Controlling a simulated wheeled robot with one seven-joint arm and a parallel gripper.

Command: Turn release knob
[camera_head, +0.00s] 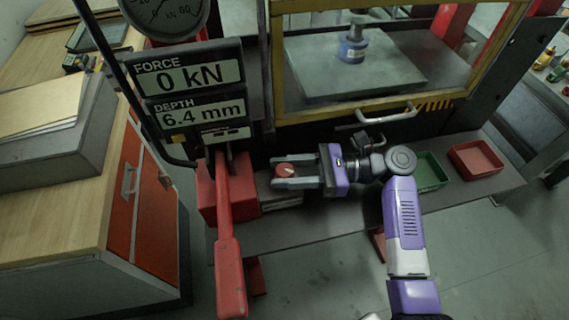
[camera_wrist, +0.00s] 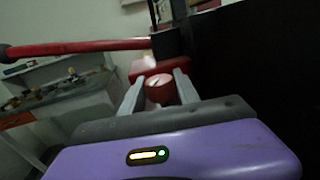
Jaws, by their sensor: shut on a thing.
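The release knob (camera_head: 285,171) is a small round red knob with a pale pointer mark. It sits low on the press, just right of the red pump block (camera_head: 209,190). My gripper (camera_head: 284,171) reaches it from the right, with one grey finger on each side, shut on the knob. In the wrist view the red knob (camera_wrist: 159,89) shows between the two fingertips (camera_wrist: 159,92), its pointer line tilted. The knob's base is hidden by my fingers.
The long red pump lever (camera_head: 229,255) comes forward just left of my gripper. Displays (camera_head: 190,80) above read 0 kN and 6.4 mm. The yellow-framed window (camera_head: 390,60) has a handle (camera_head: 388,115) above my wrist. Green (camera_head: 430,172) and red (camera_head: 475,160) trays lie right.

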